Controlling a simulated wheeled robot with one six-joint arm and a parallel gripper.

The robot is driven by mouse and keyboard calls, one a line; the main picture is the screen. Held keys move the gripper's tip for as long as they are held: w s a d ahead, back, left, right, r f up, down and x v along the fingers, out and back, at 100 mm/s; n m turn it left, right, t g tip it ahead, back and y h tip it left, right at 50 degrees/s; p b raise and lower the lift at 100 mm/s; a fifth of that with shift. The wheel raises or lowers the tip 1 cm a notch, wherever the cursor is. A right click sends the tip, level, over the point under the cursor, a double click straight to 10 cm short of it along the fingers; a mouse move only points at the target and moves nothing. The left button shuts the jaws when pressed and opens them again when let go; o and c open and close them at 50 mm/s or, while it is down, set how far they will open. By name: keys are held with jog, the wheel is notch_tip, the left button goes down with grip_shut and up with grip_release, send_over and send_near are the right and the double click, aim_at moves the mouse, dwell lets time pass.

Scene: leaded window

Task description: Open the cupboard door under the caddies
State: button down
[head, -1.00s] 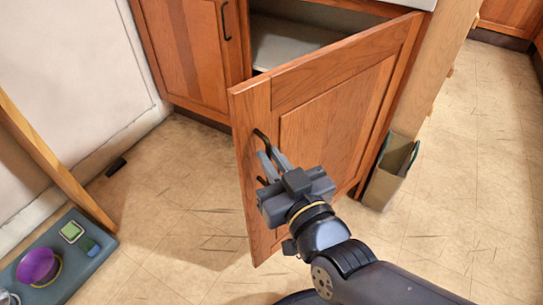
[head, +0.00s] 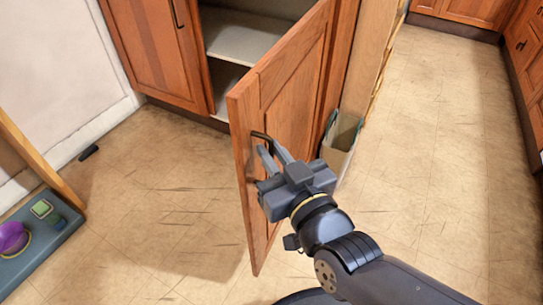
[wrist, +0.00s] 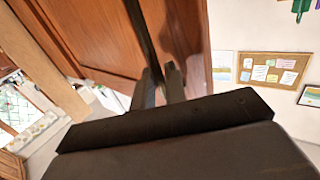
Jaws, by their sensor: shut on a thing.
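The wooden cupboard door (head: 291,97) stands well open, swung out from the cupboard, its panelled front facing right in the head view. Its dark bar handle (head: 262,138) is near the free edge. My gripper (head: 270,152) is shut on this handle, and the fingers hide part of it. In the wrist view, my gripper (wrist: 159,85) holds the dark handle (wrist: 140,35) against the brown door (wrist: 85,35). Behind the door, the cupboard interior (head: 245,40) shows pale shelves. The caddies cannot be made out.
A closed cupboard door (head: 150,50) is to the left. A bin (head: 340,135) stands on the floor behind the open door. A low blue-grey tray (head: 45,245) with a purple bowl (head: 12,237) is at far left. Floor is clear on the right.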

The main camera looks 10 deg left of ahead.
jog(key=shift+w+d+r, duration=0.2)
jog(key=shift+d, duration=0.05)
jog(key=c, duration=1.5)
grip_release()
jog(key=shift+w+f, duration=0.15)
jog(key=shift+f, duration=0.1)
